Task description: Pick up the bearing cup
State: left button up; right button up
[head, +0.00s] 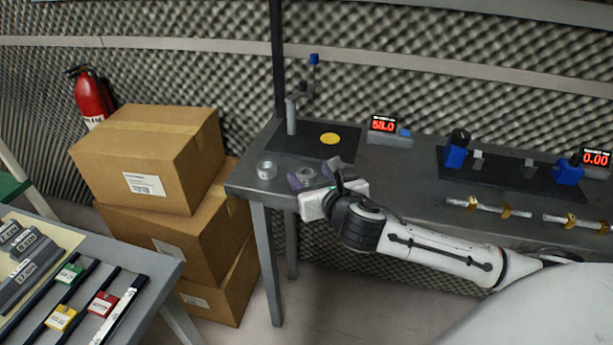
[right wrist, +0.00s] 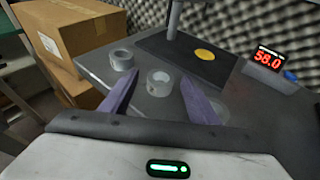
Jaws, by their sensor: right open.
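The one at the left corner (head: 266,168) also shows in the right wrist view (right wrist: 122,58), outside and beyond the left finger. The other cup (right wrist: 159,82) shows between the purple fingers in the right wrist view, and neither finger visibly touches it. I cannot tell which one is the bearing cup. My right gripper (head: 308,175) is open and empty over the table's left part; its fingers and body partly hide the cup there in the head view. My left gripper is not in view.
A stand with a yellow disc (head: 330,139) is behind the gripper, beside a display reading 58.0 (head: 383,125). Blue fixtures (head: 456,150) and brass-fitted rods (head: 475,206) occupy the right side. Cardboard boxes (head: 150,160) are stacked left of the table.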

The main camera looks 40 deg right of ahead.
aim_at(305, 169)
jog(key=x, duration=0.4)
jog(key=shift+d+f, duration=0.15)
jog(key=c, duration=1.2)
